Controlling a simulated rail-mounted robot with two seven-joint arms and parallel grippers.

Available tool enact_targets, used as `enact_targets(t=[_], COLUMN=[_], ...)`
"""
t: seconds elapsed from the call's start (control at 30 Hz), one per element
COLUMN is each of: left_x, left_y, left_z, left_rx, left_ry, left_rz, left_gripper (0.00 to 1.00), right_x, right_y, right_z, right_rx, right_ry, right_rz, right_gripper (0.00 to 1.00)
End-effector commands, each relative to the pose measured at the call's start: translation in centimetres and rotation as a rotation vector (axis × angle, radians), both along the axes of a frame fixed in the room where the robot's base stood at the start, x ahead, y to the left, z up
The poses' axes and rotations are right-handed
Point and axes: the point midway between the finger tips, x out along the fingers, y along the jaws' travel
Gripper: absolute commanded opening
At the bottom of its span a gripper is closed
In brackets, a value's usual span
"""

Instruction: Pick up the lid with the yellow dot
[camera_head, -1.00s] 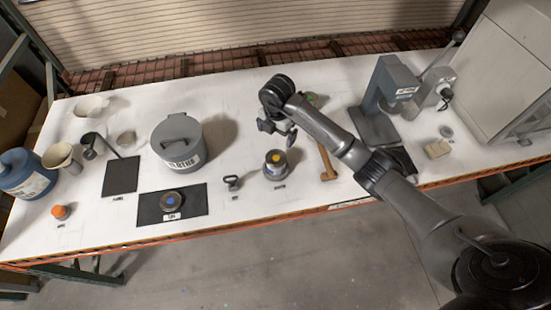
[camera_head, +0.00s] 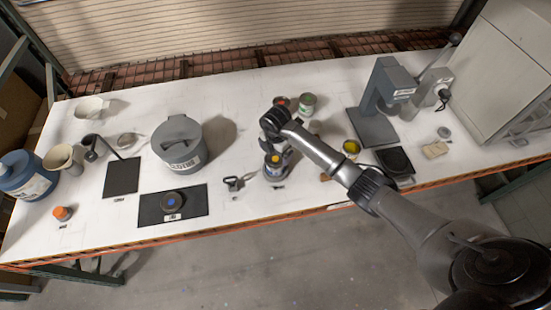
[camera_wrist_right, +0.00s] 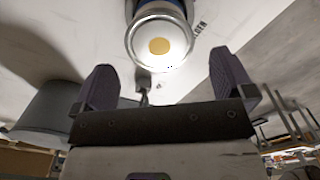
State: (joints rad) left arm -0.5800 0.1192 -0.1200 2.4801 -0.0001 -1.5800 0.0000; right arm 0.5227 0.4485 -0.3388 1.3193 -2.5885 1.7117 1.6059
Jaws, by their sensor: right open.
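The lid with the yellow dot (camera_head: 273,159) is a round metal lid on a small container with a blue band, near the table's front edge. In the right wrist view the lid (camera_wrist_right: 160,45) shows at the top middle, its dot facing the camera. My right gripper (camera_head: 269,146) is over the lid in the head view and partly covers it. In the wrist view its two jaws (camera_wrist_right: 160,68) are spread wide, with the lid framed between and beyond them and nothing held. My left gripper is not seen.
A blue-dot lid (camera_head: 171,201) lies on a black mat to the left. A grey pot (camera_head: 180,145) and a dark hand tool (camera_head: 238,182) are left of the container.

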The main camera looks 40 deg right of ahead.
Motion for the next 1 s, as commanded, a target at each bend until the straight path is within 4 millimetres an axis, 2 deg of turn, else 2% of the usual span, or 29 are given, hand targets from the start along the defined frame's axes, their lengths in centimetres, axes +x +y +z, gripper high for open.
enact_targets(t=[0.1, 0.3, 0.63, 1.0], left_x=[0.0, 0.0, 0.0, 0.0], left_y=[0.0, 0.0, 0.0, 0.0], left_z=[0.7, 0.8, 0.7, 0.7], left_rx=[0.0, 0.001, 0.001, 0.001], left_ry=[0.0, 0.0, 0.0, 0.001], left_rz=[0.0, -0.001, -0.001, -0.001], left_gripper=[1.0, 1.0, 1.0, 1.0], right_x=[0.0, 0.1, 0.1, 0.1], right_y=[0.1, 0.0, 0.0, 0.0], right_z=[-1.6, -3.6, -3.9, -3.9], right_rx=[0.002, 0.001, 0.0, 0.0], right_ry=[0.004, 0.001, 0.0, 0.0], right_rz=[-0.001, -0.001, 0.001, 0.0], right_gripper=[1.0, 1.0, 0.99, 0.64])
